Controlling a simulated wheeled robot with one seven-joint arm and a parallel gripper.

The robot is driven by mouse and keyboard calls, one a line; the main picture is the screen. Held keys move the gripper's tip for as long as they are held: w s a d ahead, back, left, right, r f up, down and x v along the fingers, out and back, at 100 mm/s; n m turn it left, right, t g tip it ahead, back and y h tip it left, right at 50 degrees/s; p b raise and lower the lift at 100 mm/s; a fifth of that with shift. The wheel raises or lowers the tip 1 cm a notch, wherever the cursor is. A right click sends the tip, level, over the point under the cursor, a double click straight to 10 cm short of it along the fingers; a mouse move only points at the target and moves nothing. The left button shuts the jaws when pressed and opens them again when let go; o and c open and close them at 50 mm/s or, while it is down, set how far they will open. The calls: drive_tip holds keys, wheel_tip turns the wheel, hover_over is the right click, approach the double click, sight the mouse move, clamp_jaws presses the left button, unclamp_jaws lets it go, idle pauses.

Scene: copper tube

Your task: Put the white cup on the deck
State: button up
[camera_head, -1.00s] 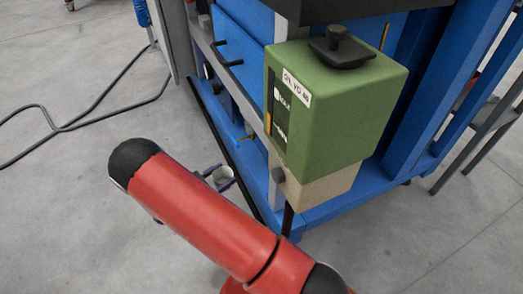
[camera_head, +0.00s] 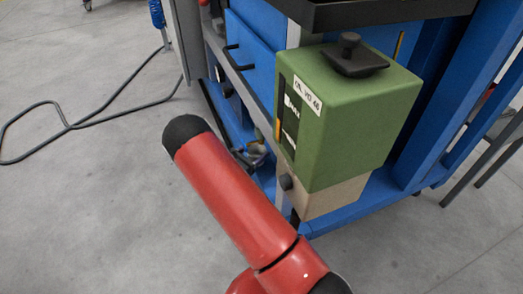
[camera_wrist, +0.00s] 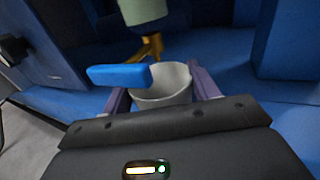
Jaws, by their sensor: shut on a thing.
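The white cup (camera_wrist: 163,92) is upright in the wrist view, between the two purple fingers of my gripper (camera_wrist: 160,80), which is shut on it. A blue deck (camera_wrist: 290,100) spreads around and beyond the cup. I cannot tell whether the cup touches the deck. In the head view the deck (camera_head: 335,215) is the low blue base of the machine. There my red arm hides most of the gripper, and the cup cannot be made out clearly.
A blue handle (camera_wrist: 118,75) with a brass fitting (camera_wrist: 150,47) is close to the cup, partly in front of its rim. A green box (camera_head: 345,120) with a black knob overhangs the deck. A dark cable (camera_head: 75,127) lies on the open grey floor at left.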

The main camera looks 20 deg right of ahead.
sight(262, 150)
drive_tip(key=x, duration=0.3)
drive_tip(key=shift+d, duration=0.1)
drive_tip(key=shift+f, duration=0.75)
drive_tip(key=shift+f, duration=0.1)
drive_tip(key=o, duration=1)
drive_tip(key=shift+o, duration=0.2)
